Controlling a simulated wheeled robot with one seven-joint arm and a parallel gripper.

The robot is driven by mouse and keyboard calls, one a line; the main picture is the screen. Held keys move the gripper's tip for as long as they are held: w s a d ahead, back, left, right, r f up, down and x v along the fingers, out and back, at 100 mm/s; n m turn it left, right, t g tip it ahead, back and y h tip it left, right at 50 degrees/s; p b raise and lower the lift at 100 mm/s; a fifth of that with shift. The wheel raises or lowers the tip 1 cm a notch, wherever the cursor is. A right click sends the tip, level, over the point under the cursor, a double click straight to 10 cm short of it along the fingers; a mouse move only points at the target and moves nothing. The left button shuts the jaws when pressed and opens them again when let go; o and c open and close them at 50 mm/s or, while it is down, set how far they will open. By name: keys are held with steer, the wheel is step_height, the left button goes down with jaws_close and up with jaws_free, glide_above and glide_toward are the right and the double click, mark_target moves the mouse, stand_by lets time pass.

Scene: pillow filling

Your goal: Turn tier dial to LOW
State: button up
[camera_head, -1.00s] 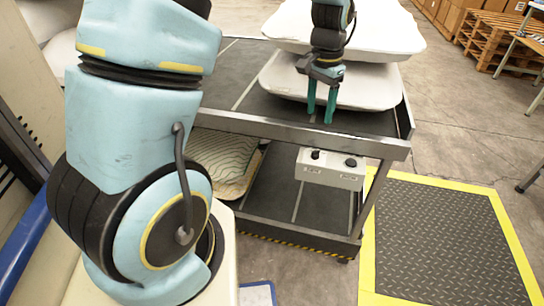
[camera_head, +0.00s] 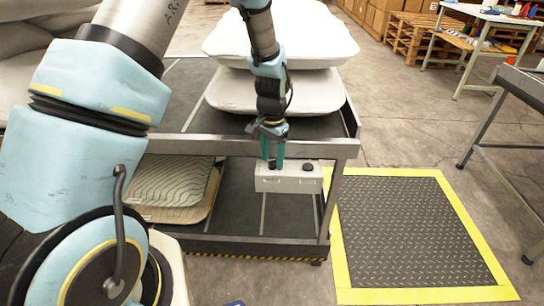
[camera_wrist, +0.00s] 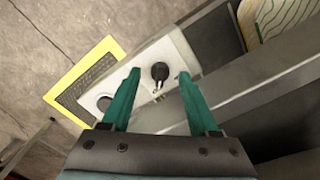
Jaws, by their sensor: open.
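A white control box (camera_head: 288,183) hangs at the front right of the cart, under its top rail. It carries two dark dials; the right one (camera_head: 308,166) shows in the head view, and the left one is hidden behind my gripper (camera_head: 272,160). In the wrist view a black knob (camera_wrist: 160,71) on the white panel (camera_wrist: 180,47) appears between the open teal fingertips of my gripper (camera_wrist: 159,75). The fingers look apart from it, with nothing held. The second dial (camera_wrist: 104,102) is left of the fingers. Dial labels are too small to read.
The cart's top rail (camera_head: 215,147) runs just behind my gripper. White pillows (camera_head: 300,92) lie on the top deck and a patterned pillow (camera_head: 170,180) on the lower shelf. A yellow-edged black mat (camera_head: 410,230) covers the floor to the right, clear.

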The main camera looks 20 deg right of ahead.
steer(key=shift+f, duration=0.1)
steer(key=shift+c, duration=0.4)
jaws_close()
